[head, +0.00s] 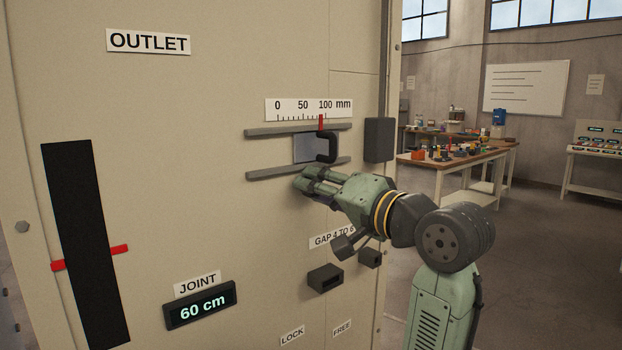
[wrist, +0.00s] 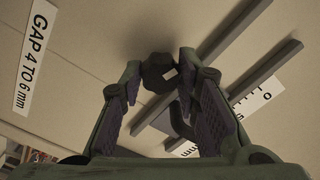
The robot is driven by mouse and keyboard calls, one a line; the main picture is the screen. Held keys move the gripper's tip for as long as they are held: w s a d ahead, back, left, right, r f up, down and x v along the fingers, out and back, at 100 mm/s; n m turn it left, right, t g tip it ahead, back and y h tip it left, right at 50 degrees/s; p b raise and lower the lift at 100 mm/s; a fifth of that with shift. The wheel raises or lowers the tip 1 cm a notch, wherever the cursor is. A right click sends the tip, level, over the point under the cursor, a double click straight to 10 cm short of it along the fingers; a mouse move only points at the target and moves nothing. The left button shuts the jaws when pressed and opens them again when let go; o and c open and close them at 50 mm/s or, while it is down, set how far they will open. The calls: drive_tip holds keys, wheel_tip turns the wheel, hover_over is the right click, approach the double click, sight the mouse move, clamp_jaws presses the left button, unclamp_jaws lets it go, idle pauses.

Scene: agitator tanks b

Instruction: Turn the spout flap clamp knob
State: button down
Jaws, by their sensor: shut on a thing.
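The clamp knob (wrist: 156,68) is a dark, faceted knob on the beige panel, seen in the wrist view between the two finger pads. My gripper (head: 308,182) is shut on it, with one finger on each side. In the head view the fingers touch down just below the lower rail and hide the knob. The grey sliding flap (head: 306,149) with its dark hooked handle (head: 328,149) sits between two rails just above my gripper. Its red pointer (head: 321,122) stands near 100 on the mm scale (head: 308,109).
A dark box (head: 379,139) sticks out right of the rails. Below my gripper are a dark block (head: 325,279) and a "GAP 4 TO 6" label (head: 331,239). A workbench (head: 455,160) stands well behind, at right.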

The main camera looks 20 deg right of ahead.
drive_tip(key=m, duration=0.5)
drive_tip(key=shift+b, duration=0.3)
drive_tip(key=shift+m, duration=0.3)
drive_tip(key=m, duration=0.7)
drive_tip(key=shift+m, duration=0.4)
drive_tip(key=m, duration=0.3)
drive_tip(key=shift+a+m, duration=0.1)
drive_tip(key=shift+m, duration=0.3)
drive_tip(key=c, duration=0.9)
unclamp_jaws()
